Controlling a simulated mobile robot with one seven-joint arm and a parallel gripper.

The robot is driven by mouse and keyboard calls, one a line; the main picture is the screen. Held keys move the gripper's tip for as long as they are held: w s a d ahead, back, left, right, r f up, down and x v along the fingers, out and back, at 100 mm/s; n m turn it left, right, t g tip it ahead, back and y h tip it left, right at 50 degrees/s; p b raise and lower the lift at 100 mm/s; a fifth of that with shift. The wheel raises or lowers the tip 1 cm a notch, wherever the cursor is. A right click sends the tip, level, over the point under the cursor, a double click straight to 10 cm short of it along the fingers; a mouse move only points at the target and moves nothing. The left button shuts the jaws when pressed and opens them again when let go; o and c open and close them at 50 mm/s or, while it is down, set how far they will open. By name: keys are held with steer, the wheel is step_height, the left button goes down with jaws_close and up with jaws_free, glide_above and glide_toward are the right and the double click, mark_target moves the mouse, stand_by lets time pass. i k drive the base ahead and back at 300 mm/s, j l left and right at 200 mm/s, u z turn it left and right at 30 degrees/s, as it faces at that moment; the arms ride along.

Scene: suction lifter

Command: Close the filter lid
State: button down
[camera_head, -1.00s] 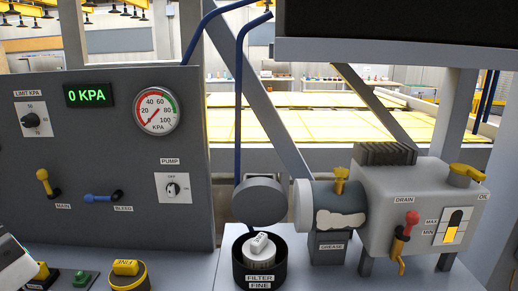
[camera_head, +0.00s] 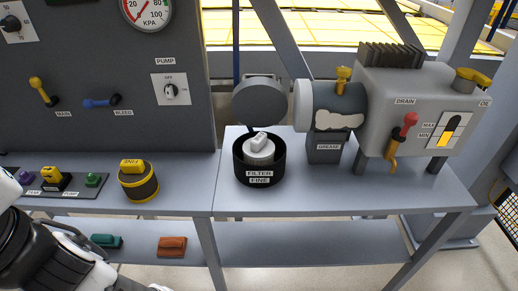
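The filter housing (camera_head: 240,172) is a black round cup labelled FILTER FINE on the grey bench. Its grey round lid (camera_head: 260,103) stands open, upright behind the cup. A pale filter element (camera_head: 259,151) with a white block-shaped top sits inside the cup. Part of my white and black arm shows at the lower left, apart from the filter. My gripper's fingers are not in view.
A grey pump unit (camera_head: 392,95) with a red drain handle stands right of the filter. A yellow-and-black FINE canister (camera_head: 138,185) stands left of it on the bench (camera_head: 330,195). The control panel (camera_head: 80,120) rises behind. A lower shelf (camera_head: 300,243) holds teal and brown blocks.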

mark_target(259, 101)
steer(key=j+z, duration=0.1)
steer(key=z, duration=0.25)
steer(key=j+z, duration=0.15)
steer(key=z, duration=0.2)
steer(key=j+z, duration=0.15)
steer(key=z, duration=0.2)
steer(key=i, duration=0.55)
